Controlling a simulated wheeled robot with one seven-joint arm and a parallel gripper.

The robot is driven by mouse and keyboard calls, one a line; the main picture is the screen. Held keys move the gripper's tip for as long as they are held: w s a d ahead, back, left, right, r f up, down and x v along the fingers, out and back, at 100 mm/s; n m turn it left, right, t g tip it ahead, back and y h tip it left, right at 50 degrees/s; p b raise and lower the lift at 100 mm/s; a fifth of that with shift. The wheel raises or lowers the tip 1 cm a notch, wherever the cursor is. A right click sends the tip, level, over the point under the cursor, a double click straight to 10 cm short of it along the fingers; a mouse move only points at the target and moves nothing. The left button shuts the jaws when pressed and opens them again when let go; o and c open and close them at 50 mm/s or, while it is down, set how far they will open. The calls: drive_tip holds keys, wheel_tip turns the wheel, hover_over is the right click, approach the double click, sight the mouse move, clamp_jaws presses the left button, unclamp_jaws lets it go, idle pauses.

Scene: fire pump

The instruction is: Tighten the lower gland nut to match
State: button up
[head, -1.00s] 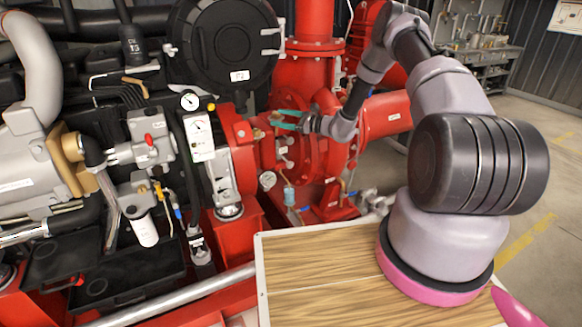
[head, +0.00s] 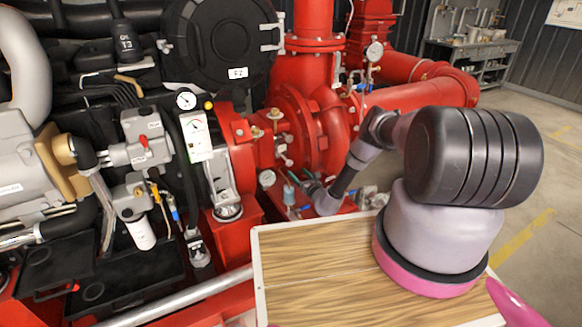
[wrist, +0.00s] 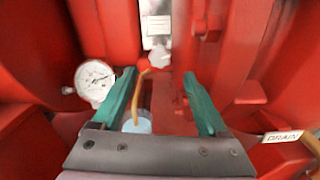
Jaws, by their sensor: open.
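My gripper (head: 305,183) is low in front of the red pump housing (head: 325,135) in the head view. In the wrist view its two teal fingers (wrist: 160,88) are spread apart with nothing held between them. A pale knob or nut (wrist: 160,55) below a small plate lies just beyond the fingertips; I cannot tell whether it is the lower gland nut. Brass fittings (head: 275,114) show higher on the pump in the head view, above my gripper. A brass tube (wrist: 138,95) and pale blue cup (wrist: 137,125) lie between the fingers, lower down, partly hidden by my gripper.
A round gauge (wrist: 94,78) sits close to the left finger. A DRAIN tag (wrist: 282,136) and yellow tube are at the right. Red housing walls flank both sides.

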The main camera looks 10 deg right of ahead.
sight(290, 165)
drive_tip(key=x, duration=0.7)
drive_tip(key=shift+w, duration=0.1)
clamp_jaws()
